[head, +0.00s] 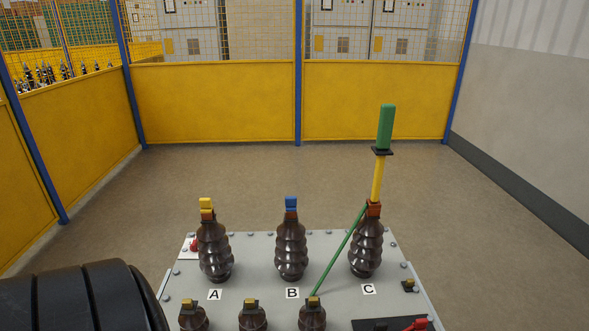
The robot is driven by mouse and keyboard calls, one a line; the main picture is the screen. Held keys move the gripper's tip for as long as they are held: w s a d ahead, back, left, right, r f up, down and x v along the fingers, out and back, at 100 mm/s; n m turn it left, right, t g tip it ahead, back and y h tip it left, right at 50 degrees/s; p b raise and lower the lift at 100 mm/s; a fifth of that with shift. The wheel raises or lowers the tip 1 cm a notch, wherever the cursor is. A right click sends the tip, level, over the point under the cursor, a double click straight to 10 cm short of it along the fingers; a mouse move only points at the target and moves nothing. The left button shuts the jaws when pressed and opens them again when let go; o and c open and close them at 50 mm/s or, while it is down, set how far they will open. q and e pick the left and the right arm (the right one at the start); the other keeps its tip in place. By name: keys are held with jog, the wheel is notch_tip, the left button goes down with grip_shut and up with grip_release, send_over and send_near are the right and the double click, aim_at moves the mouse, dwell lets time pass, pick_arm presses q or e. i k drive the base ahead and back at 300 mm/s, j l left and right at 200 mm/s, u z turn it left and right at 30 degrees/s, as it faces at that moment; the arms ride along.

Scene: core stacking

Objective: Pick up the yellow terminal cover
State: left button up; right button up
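A small yellow terminal cover (206,204) sits on top of the brown ribbed insulator (215,250) marked A, at the left of the back row. A blue cover (291,203) tops the middle insulator (291,252), marked B. The insulator (366,250) marked C has an orange-brown piece (374,209) at its top, with a yellow rod (377,180) and green handle (385,127) rising upright from it. Neither of my grippers is in view.
A green cable (340,248) slants from C's top to a front-row insulator (312,315). The grey plate (255,262) has bolts along its edges. Red and black parts lie front right. A dark segmented shape fills the lower left. Yellow fence panels (214,105) stand behind.

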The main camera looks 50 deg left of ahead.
aim_at(206, 207)
jog(key=u, duration=0.45)
jog(key=j+u, duration=0.1)
jog(key=u, duration=0.8)
jog(key=i+u, duration=0.1)
jog(key=u, duration=0.75)
jog(key=z, duration=0.1)
